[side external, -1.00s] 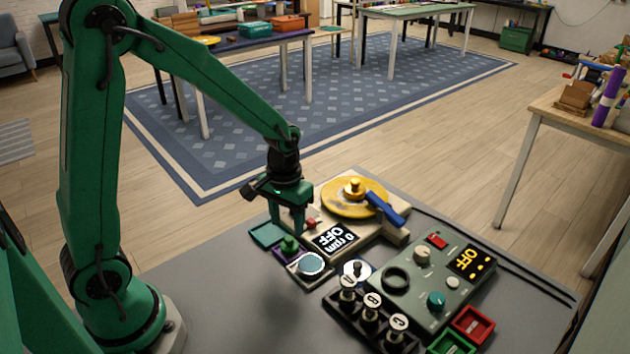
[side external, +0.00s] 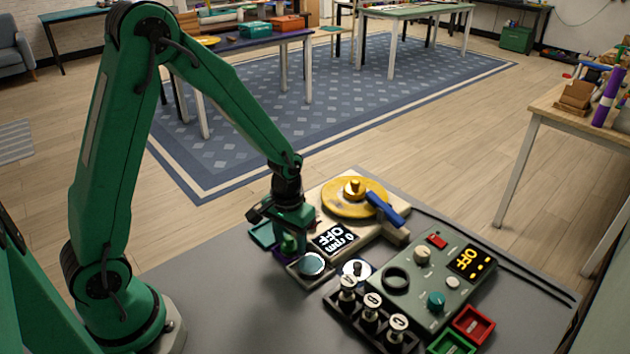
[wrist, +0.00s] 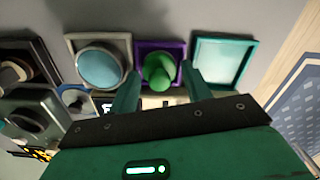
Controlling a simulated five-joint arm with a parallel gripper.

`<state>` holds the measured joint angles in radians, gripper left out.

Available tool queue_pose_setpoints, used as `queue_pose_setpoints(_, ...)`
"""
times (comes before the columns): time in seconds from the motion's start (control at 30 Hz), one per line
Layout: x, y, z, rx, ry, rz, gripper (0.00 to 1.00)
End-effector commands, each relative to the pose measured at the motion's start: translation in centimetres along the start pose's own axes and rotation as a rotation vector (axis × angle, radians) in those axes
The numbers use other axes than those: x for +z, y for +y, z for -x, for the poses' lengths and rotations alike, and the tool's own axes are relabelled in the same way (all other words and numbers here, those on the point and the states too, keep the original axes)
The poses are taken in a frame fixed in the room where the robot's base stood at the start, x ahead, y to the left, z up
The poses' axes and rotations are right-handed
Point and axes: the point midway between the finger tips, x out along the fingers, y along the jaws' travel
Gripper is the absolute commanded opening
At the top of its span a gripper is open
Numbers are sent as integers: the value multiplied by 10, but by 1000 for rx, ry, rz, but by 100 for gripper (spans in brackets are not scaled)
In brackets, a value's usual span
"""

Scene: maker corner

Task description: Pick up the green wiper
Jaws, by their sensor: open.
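The green wiper (wrist: 158,70) is a small green knobbed piece sitting in a purple square tray (wrist: 143,47) in the wrist view. In the side external view my gripper hides most of it. My gripper (wrist: 157,82) is open, with one green finger on each side of the wiper in the wrist picture. I cannot tell whether either finger touches it. In the side external view my gripper (side external: 287,240) points down, low over the purple tray.
A teal tray (wrist: 245,62) and a tray with a round pale-blue disc (wrist: 100,68) flank the purple one. A yellow turntable (side external: 350,204) with a blue arm, a control box (side external: 452,282) and lettered bottles (side external: 370,310) stand nearby. The grey tabletop (side external: 225,290) is clear at front left.

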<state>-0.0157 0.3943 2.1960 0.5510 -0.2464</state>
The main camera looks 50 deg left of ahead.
Motion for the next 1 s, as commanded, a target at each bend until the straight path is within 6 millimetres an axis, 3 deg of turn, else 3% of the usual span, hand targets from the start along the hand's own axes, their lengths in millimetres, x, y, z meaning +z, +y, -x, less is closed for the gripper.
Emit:
queue_pose_setpoints(0.53, 0, 0, -2, 0, 0, 0, 48)
queue_pose_setpoints(0.7, 0, 0, -2, 0, 0, 0, 17)
queue_pose_setpoints(1.0, 0, 0, -2, 0, 0, 0, 15)
